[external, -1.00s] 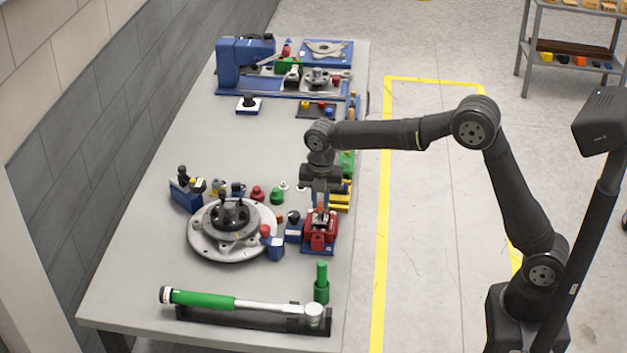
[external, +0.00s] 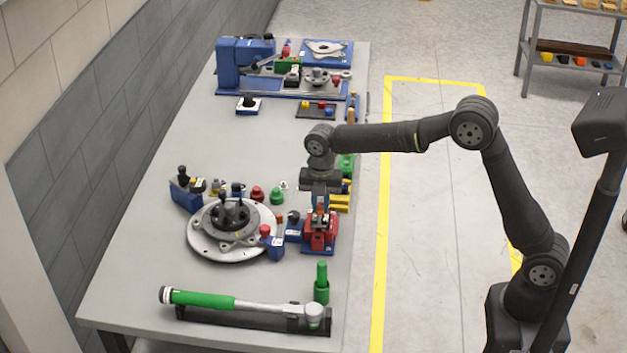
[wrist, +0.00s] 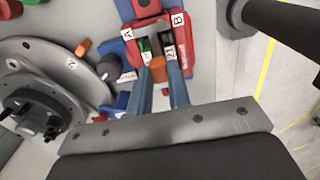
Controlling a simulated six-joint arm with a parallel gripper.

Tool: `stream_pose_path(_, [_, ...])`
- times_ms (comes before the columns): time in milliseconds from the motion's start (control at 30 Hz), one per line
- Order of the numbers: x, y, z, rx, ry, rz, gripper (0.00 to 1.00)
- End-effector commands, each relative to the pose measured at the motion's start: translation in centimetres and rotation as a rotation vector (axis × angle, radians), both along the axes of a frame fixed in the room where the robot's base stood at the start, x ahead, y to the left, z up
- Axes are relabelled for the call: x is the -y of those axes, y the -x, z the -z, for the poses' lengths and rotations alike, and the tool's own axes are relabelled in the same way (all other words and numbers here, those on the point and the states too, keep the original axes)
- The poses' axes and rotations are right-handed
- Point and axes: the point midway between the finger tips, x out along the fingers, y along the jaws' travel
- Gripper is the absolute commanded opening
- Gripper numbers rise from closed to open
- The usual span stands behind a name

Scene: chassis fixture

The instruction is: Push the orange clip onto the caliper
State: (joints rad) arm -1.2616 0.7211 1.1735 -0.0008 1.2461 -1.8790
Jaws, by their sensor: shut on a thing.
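The red caliper (wrist: 185,52) sits in its blue fixture, with white labels A and B on its two sides; it also shows in the external view (external: 319,239) near the bench's right edge. My gripper (wrist: 160,74) reaches down over the caliper with two blue fingers. The fingers are shut on a small orange clip (wrist: 158,69). The clip is at the near end of the caliper's middle gap, between the labelled sides. I cannot tell whether it is seated or only touching. In the external view my gripper (external: 321,199) is directly above the caliper.
The round metal hub disc (external: 205,246) stands left of the caliper, with small blue, black and red parts between. Another small orange piece (wrist: 82,46) lies beside it. A green cylinder (external: 321,280) and a green-handled tool (external: 203,299) are in front. The bench's middle is clear.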

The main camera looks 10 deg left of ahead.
Motion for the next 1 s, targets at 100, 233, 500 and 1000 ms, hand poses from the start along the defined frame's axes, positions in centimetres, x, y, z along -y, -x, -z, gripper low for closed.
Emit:
stream_pose_path(100, [0.02,0.01,0.26,0.0,0.001,0.0,0.0])
stream_pose_path(233, [0.01,0.0,0.24,0.0,0.001,0.0,0.0])
stream_pose_path(500, [0.02,0.01,0.43,0.0,0.001,0.0,0.0])
stream_pose_path(1000, [0.01,0.0,1.07,0.0,0.0,0.0,0.0])
